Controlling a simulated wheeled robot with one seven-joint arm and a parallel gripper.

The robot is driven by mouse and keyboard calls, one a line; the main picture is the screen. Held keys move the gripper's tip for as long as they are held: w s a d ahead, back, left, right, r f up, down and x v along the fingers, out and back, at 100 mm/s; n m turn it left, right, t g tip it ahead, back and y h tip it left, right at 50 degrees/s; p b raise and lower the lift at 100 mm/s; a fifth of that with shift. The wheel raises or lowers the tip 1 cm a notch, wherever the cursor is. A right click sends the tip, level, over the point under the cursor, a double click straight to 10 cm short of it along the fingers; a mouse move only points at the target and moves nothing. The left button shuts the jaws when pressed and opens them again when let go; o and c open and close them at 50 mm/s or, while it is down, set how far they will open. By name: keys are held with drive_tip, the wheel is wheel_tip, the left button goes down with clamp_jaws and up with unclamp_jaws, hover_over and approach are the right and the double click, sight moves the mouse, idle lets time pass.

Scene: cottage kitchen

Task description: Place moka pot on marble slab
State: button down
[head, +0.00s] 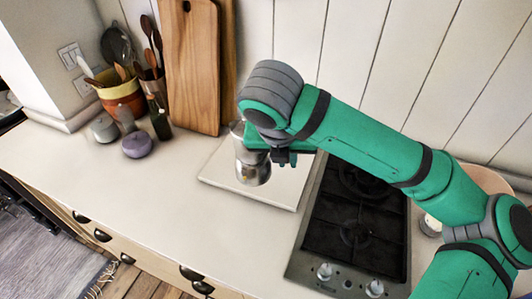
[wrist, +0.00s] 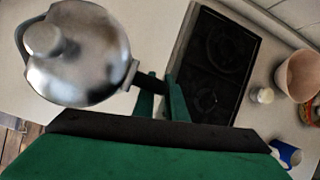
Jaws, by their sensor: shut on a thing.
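The silver moka pot (head: 250,163) is at my gripper, over or on the pale marble slab (head: 278,192); I cannot tell whether its base touches the slab. In the wrist view the moka pot (wrist: 78,55) shows its round lid and knob from above, with its dark handle toward my gripper. My gripper (head: 282,157) is shut on the moka pot's handle, and its green fingers also show in the wrist view (wrist: 165,97). My arm hides part of the slab's back edge.
A black gas hob (head: 352,222) is right of the slab. Wooden cutting boards (head: 192,65) lean on the wall behind. A utensil crock (head: 122,98) and small jars (head: 137,145) stand at the left. A bowl (wrist: 298,76) is beyond the hob. The front left counter is clear.

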drive_tip(key=w+a+f, duration=0.1)
drive_tip(key=w+f, duration=0.3)
drive_tip(key=w+a+f, duration=0.1)
drive_tip(key=w+f, duration=0.3)
drive_tip(key=w+a+f, duration=0.1)
drive_tip(key=w+f, duration=0.3)
drive_tip(key=shift+w+a+f, duration=0.1)
drive_tip(key=shift+w+a, duration=0.25)
drive_tip(key=shift+w, duration=0.05)
drive_tip(key=shift+s+a+f, duration=0.1)
drive_tip(key=shift+s+f, duration=0.05)
drive_tip(key=shift+f, duration=0.2)
drive_tip(key=c, duration=1.8)
unclamp_jaws()
drive_tip(key=v, duration=1.2)
